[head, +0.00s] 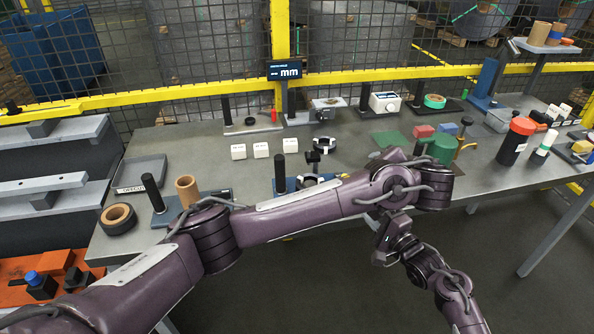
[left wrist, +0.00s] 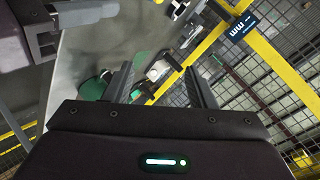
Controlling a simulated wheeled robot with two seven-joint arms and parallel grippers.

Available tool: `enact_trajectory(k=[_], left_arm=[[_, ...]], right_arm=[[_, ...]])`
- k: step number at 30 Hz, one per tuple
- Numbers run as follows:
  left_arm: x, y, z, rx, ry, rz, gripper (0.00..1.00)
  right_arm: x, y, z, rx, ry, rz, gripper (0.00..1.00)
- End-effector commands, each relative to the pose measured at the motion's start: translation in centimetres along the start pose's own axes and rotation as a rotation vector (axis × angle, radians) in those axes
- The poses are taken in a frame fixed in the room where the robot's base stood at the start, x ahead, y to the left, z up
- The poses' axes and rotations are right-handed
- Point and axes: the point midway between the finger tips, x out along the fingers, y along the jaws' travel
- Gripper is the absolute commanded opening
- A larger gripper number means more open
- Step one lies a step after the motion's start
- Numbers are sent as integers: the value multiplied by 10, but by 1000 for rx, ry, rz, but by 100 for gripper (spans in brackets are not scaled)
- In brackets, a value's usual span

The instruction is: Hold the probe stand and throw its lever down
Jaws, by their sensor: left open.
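I cannot tell for certain which upright is the probe stand. One candidate is the black post (head: 279,173) on a blue base at the table's front middle, with a black knobbed piece (head: 313,157) beside it. Another is the post with the "mm" display (head: 284,70) at the back; the display also shows in the left wrist view (left wrist: 243,27). No lever is clearly visible on either. My left arm reaches across the front to the right, and its gripper is not clear in the head view. In the left wrist view my left gripper (left wrist: 160,80) is open, with nothing between its fingers.
Small white blocks (head: 261,150), a white dial box (head: 385,102), green tape (head: 434,101) and a red-topped black cylinder (head: 515,141) stand on the table. A yellow rail and mesh fence close the back.

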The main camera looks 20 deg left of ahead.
Motion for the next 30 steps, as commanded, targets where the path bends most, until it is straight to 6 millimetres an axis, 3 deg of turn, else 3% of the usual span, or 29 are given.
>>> enact_trajectory(k=[1, 4, 6, 8, 10, 12, 18, 24, 30], left_arm=[[-6, -9, -23, 119, 14, -14, 51], [-14, -23, -58, 391, 26, -36, 51], [-16, -31, -73, 588, 12, -56, 51], [-9, -37, -74, 764, -35, -76, 51], [16, -44, -55, 979, -153, -102, 51], [47, -53, -21, 1158, -305, -119, 51], [101, -75, 73, 1496, -698, -113, 51], [118, -87, 137, 1688, -981, -84, 51], [125, -96, 161, 1748, -1086, -72, 51]], right_arm=[[0, 0, 0, 0, 0, 0, 36], [0, 0, 0, 0, 0, 0, 36], [0, 0, 0, 0, 0, 0, 36], [0, 0, 0, 0, 0, 0, 36], [0, 0, 0, 0, 0, 0, 36], [0, 0, 0, 0, 0, 0, 36], [0, 0, 0, 0, 0, 0, 36], [0, 0, 0, 0, 0, 0, 36], [0, 0, 0, 0, 0, 0, 36]])
